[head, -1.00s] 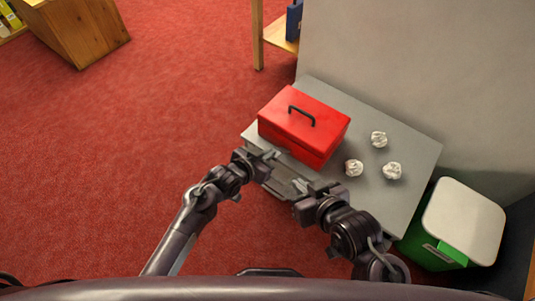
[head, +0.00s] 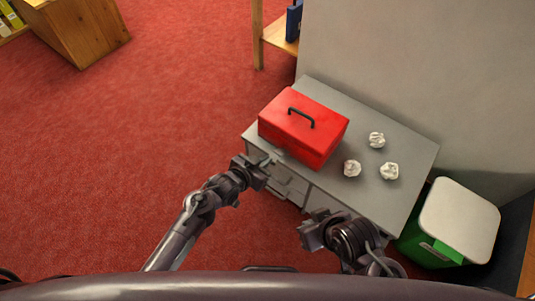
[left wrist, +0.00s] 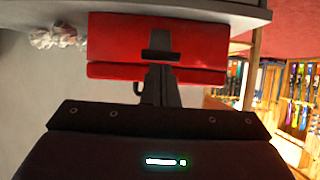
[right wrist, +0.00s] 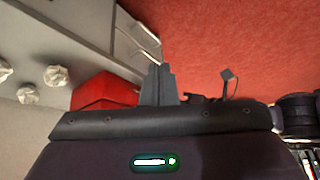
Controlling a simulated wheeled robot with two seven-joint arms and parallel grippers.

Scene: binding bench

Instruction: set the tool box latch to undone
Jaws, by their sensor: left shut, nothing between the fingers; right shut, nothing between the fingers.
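The red tool box (head: 300,128) stands on the grey cabinet top (head: 385,205), its lid down and its black carry handle (head: 301,113) raised. It also shows upside down in the left wrist view (left wrist: 110,40). There its dark latch (left wrist: 160,48) sits on the front face near the lid seam; my fingers partly overlap it, and I cannot tell its setting. My left gripper (head: 264,170) is shut and empty, pointing at the box's front from a short way off. My right gripper (head: 306,230) is shut and empty, lower and farther from the box.
Three crumpled white papers (head: 377,139) lie on the cabinet top right of the box. Drawers with handles (right wrist: 140,42) line the cabinet's front. A green bin (head: 429,247) with a pale lid stands at the right, near the wall (head: 420,70). Red carpet (head: 170,120) is clear at left.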

